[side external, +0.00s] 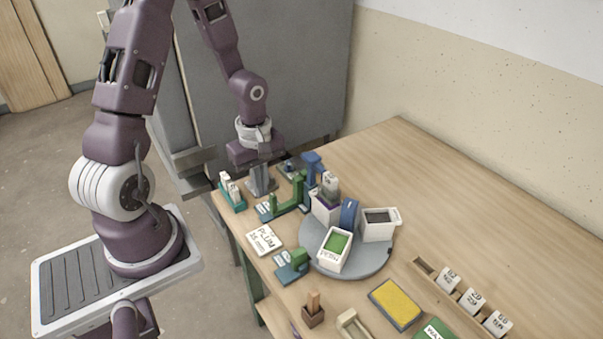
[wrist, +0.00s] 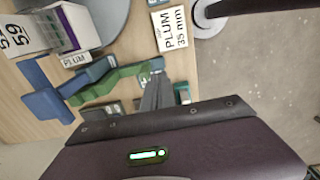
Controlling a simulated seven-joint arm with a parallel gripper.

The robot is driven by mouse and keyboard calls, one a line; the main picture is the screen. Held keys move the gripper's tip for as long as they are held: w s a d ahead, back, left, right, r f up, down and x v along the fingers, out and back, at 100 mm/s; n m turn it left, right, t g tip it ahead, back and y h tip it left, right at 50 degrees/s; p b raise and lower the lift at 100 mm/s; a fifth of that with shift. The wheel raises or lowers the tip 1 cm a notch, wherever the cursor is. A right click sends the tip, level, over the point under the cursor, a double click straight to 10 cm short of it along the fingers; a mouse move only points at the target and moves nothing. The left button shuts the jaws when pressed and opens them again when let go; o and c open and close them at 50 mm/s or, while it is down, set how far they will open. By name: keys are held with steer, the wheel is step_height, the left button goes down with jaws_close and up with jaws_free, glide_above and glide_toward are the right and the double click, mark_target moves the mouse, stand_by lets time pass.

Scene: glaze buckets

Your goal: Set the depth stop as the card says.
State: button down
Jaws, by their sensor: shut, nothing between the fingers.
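The white card (side external: 263,240) lies near the table's left edge; the card (wrist: 171,28) reads "PLUM 35 mm" in the wrist view. A green bracket-like piece (side external: 297,192) with a blue upright piece (side external: 312,165) stands behind the card; I take these for the depth stop. In the wrist view the green piece (wrist: 105,82) and blue piece (wrist: 45,95) lie left of the fingers. The bucket labelled PLUM (wrist: 72,28), with a purple band, is beside them. My gripper (side external: 263,190) is shut and empty, just left of the green piece; its fingers (wrist: 158,85) partly hide what lies behind.
A round grey turntable (side external: 375,267) carries several white buckets, one with green glaze (side external: 337,244). A teal holder (side external: 234,201) with white pieces stands left of my gripper. A wooden rack (side external: 425,266) with numbered tiles and a yellow pad (side external: 395,303) are at right. The far table is clear.

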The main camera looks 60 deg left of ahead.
steer(key=shift+f, duration=1.7)
steer(key=shift+w, duration=1.25)
step_height(320, 180, up, 7)
steer(key=shift+s, duration=0.3)
step_height(320, 180, up, 14)
steer(key=m+t+y, duration=0.1)
steer(key=m+t, duration=0.2)
steer(key=m, duration=0.6)
glide_above(272, 196)
steer(key=s+d, duration=0.4)
steer(key=d, duration=0.3)
steer(key=s+d+r+m+t, duration=0.1)
steer(key=s+d+r+m, duration=0.2)
steer(key=s+m, duration=0.1)
steer(key=s+d+r+m+t+h, duration=0.1)
steer(key=s+d+r+m, duration=0.2)
steer(key=s+m, duration=0.2)
steer(key=shift+s+r+t, duration=0.2)
steer(key=shift+s+t, duration=0.1)
steer(key=shift+s, duration=0.1)
